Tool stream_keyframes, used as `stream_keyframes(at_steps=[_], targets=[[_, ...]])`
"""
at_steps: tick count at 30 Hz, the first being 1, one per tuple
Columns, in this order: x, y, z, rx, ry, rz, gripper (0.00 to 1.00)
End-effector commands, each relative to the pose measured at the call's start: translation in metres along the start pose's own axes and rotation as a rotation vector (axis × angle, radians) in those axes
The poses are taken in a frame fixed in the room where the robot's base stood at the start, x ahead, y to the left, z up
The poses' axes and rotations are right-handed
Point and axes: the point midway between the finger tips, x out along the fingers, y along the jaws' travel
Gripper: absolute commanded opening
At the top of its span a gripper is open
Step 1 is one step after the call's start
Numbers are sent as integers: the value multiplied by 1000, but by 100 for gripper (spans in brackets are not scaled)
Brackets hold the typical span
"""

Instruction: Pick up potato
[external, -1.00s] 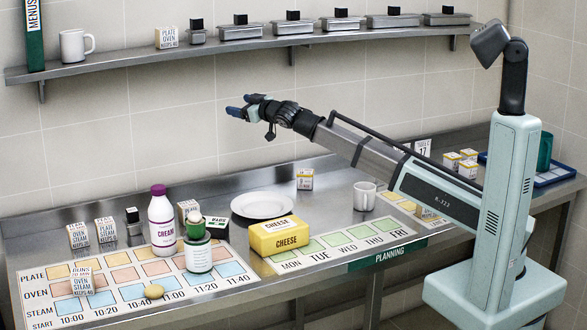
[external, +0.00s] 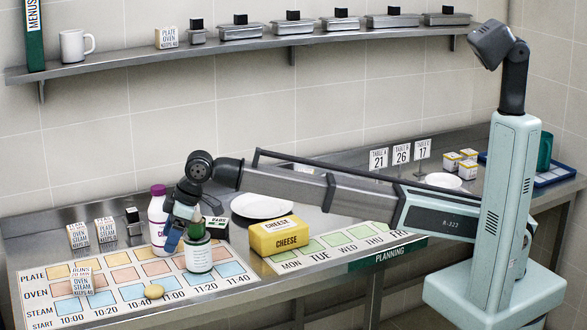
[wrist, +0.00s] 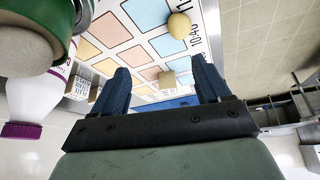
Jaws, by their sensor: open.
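The potato (external: 154,291) is a small tan oval on the front edge of the planning mat, near the 10:40 mark. In the wrist view the potato (wrist: 179,26) shows at the top, beyond my fingertips and right of the middle. My gripper (external: 180,234) is open and points down, above and behind the potato, close beside the white can with the green rim. In the wrist view my two blue fingers (wrist: 160,63) are spread, with no potato between them. One finger is partly hidden in the external view.
The can (external: 199,257) stands right beside my gripper, with a purple-capped cream bottle (external: 157,222) behind. A small labelled box (external: 81,281) sits left of the potato. The yellow cheese box (external: 280,237) is to the right. The mat around the potato is clear.

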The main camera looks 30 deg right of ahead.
Motion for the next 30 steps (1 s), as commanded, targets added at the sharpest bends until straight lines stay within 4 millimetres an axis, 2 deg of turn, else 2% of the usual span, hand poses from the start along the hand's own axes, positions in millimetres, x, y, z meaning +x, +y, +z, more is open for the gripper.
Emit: stream_keyframes(at_steps=[1, 3, 6, 11, 22, 30], targets=[[2, -15, -1, -19, -19, -23, 76], [4, -26, 0, -37, -37, -44, 76], [7, -35, 1, -48, -49, -58, 76], [20, -36, 1, -48, -50, -59, 76], [79, -38, 3, -47, -49, -57, 76], [95, -38, 4, -47, -48, -57, 76]])
